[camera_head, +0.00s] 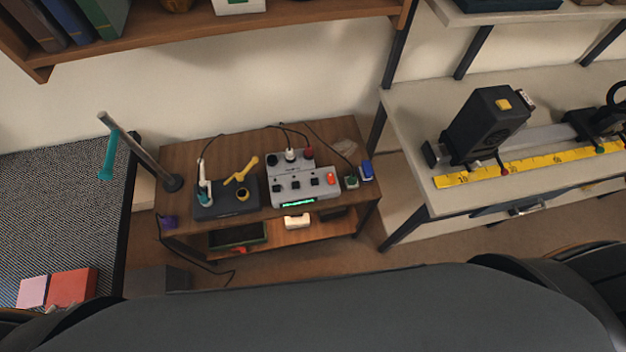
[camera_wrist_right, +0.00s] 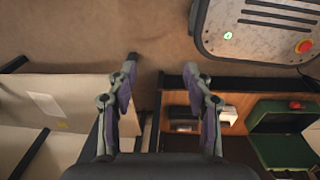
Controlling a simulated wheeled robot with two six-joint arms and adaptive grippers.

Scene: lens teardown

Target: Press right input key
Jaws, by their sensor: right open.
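A grey control box (camera_head: 290,192) stands on the small wooden table in the head view. My right gripper (camera_wrist_right: 160,66) is open and empty in the right wrist view, pointing over the floor, with no control box visible there. My left gripper is not in view.
A dark holder (camera_head: 227,208) with tools stands left of the box on the wooden table (camera_head: 190,153). A metal post (camera_head: 140,152) rises further left. Cables trail behind the box. A pale workbench (camera_head: 405,120) with a black machine (camera_head: 485,125) is at right.

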